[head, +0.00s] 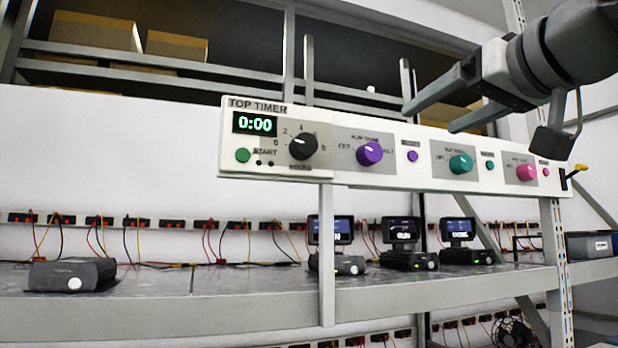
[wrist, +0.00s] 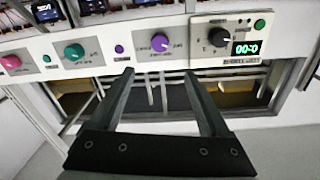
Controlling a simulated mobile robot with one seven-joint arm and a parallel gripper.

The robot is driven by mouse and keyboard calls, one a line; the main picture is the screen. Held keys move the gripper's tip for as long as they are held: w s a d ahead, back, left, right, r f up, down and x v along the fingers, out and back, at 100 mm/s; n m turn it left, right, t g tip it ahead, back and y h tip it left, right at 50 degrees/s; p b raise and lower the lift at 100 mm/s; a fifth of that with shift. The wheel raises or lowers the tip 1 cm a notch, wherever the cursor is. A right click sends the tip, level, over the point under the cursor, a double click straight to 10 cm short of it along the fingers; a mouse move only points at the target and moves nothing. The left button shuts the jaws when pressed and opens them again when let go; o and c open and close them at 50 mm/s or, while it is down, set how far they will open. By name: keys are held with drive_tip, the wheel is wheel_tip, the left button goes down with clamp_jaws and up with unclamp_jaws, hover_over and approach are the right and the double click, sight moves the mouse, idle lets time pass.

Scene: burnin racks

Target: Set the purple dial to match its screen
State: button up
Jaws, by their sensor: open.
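The purple dial (head: 370,153) is on the white control panel, between the black timer knob and the teal dial. In the wrist view the purple dial (wrist: 160,43) shows upside down, just beyond and between my fingertips. My gripper (head: 428,118) is open and empty, in front of the panel and apart from the dial; its two fingers (wrist: 158,72) also show in the wrist view. Small screens (head: 330,231) (head: 404,231) (head: 459,229) stand on the shelf below; their text is hard to read.
The white panel (head: 345,184) also bears a black timer knob (head: 302,145), a display (head: 255,123) reading 0:00, a green button (head: 242,155), a teal dial (head: 460,163) and a pink dial (head: 527,172). A metal upright (head: 327,255) and shelf edge lie below.

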sight(375, 151)
drive_tip(key=p+x, duration=0.3)
drive_tip(key=x, duration=1.3)
drive_tip(key=shift+w+p, duration=0.3)
drive_tip(key=shift+w, duration=0.1)
drive_tip(key=shift+f, duration=0.1)
clamp_jaws()
drive_tip(key=shift+m, duration=0.3)
drive_tip(key=m+p, duration=0.1)
drive_tip(key=m, duration=0.3)
drive_tip(key=shift+p, duration=0.4)
drive_tip(key=shift+m+p, duration=0.6)
drive_tip(key=shift+m, duration=1.3)
